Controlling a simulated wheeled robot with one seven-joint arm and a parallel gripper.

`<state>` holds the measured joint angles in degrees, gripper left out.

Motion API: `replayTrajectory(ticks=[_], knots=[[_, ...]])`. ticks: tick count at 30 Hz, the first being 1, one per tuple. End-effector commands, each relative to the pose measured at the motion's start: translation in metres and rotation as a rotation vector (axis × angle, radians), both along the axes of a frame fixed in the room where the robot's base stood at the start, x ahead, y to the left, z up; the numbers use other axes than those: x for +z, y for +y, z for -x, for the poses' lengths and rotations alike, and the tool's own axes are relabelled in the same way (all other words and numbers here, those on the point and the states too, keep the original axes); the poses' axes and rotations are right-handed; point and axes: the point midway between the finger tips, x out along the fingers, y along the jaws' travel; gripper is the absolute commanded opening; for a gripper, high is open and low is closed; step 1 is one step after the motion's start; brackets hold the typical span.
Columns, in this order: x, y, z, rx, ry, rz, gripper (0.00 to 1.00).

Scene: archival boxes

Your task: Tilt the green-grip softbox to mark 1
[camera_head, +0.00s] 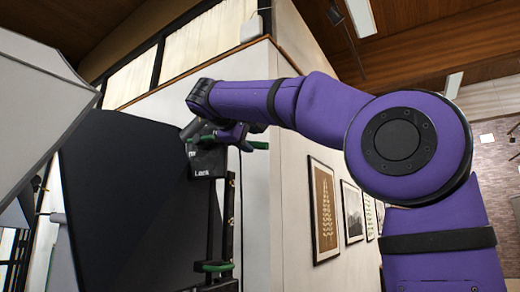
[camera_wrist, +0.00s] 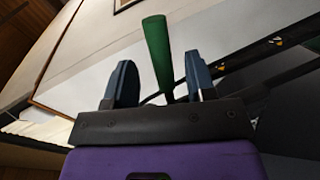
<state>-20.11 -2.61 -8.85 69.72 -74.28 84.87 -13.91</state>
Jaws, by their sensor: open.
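The green grip (camera_head: 258,145) sticks out to the right of a dark bracket with white lettering (camera_head: 207,165), which is too small to read surely. The bracket sits at the upper right of a large black panel (camera_head: 130,200), seemingly the softbox. My gripper (camera_head: 232,134) is at the bracket, close by the grip. In the wrist view the green grip (camera_wrist: 156,50) appears between the two blue-grey fingers of my gripper (camera_wrist: 160,60). The fingers are apart, with a gap on each side of the grip. Mark 1 cannot be made out.
A pale grey softbox (camera_head: 40,110) fills the left edge. A second green part (camera_head: 213,267) shows low on the black stand (camera_head: 229,225). A white wall with framed pictures (camera_head: 323,210) stands close behind at the right.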

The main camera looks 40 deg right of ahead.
Motion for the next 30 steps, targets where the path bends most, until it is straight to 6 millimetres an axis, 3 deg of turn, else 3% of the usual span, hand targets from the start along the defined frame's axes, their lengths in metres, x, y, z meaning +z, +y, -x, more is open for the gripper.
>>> replayTrajectory(ticks=[3,10,23,26,30], knots=[[-0.005,-0.020,-0.008,-0.002,0.001,0.000,0.51],[-0.012,-0.047,-0.019,-0.001,0.001,0.000,0.51],[-0.014,-0.056,-0.023,0.001,0.000,-0.001,0.51],[-0.014,-0.056,-0.023,0.001,0.000,-0.001,0.32],[-0.014,-0.055,-0.023,0.001,0.000,-0.001,0.00]])
